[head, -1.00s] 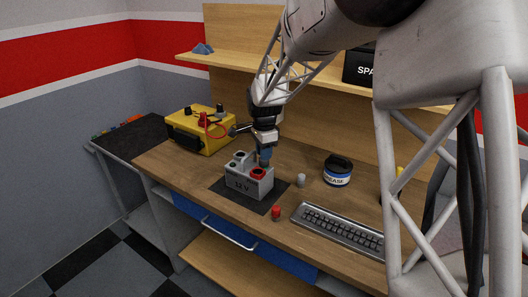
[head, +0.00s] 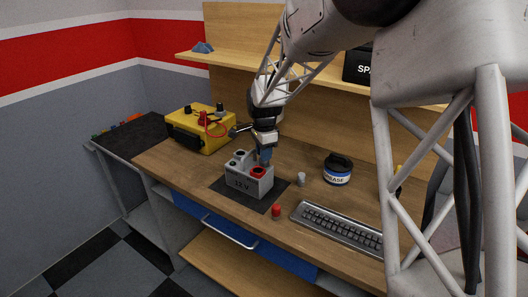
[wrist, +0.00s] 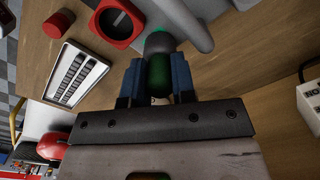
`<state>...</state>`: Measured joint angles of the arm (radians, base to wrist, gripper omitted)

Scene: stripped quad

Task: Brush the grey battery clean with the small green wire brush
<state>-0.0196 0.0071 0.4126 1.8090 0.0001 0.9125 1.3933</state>
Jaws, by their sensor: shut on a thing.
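The grey battery (head: 243,186), marked 12 V, stands upright on a dark mat, with a red ring (head: 258,172) around one top post. My gripper (head: 264,156) points down at the battery's back right, close behind the red ring. In the wrist view its blue fingers (wrist: 157,78) are shut on the green brush (wrist: 158,74). The brush's far end lies close to the battery's grey top (wrist: 188,22), beside the red ring (wrist: 120,22). I cannot tell whether the bristles touch it. In the head view the brush is mostly hidden by the fingers.
A red cap (head: 276,212) and a grey cap (head: 301,179) stand right of the mat (head: 223,191). A yellow box (head: 203,138) with a red cable stands back left.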

